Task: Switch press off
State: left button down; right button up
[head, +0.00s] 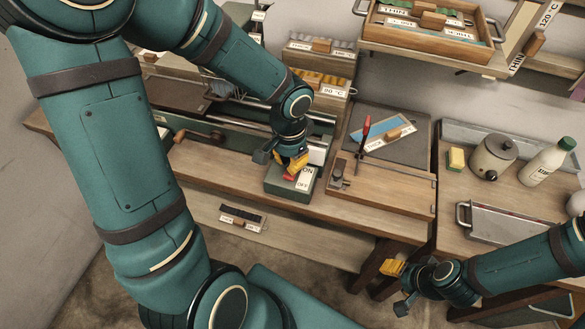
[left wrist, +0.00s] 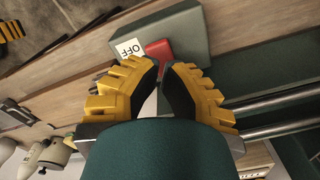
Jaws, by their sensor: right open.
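The press switch is a grey-green box (head: 291,185) at the table's front edge in the head view, with a white ON/OFF plate (head: 304,180) and a red rocker or lever (head: 289,178). The box (left wrist: 185,33), the OFF label (left wrist: 128,48) and the red part (left wrist: 158,49) also show in the left wrist view. My left gripper (head: 292,168) is right above the switch, its yellow fingertips by the red part. The fingertips (left wrist: 164,66) meet, with nothing visibly held; contact with the red part is unclear. My right gripper (head: 395,279) is open and empty, low at the right.
A pot (head: 493,157), a white bottle (head: 547,163) and a metal tray (head: 510,224) stand on the right table. A low shelf (head: 285,237) runs below the switch.

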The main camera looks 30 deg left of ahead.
pick_arm(q)
jog(key=shift+f+b, duration=1.5)
jog(key=shift+f, duration=0.45)
dwell(0.9)
jog(key=shift+r, duration=0.15)
jog(key=shift+r+p, duration=2.85)
jog(key=shift+r, duration=0.6)
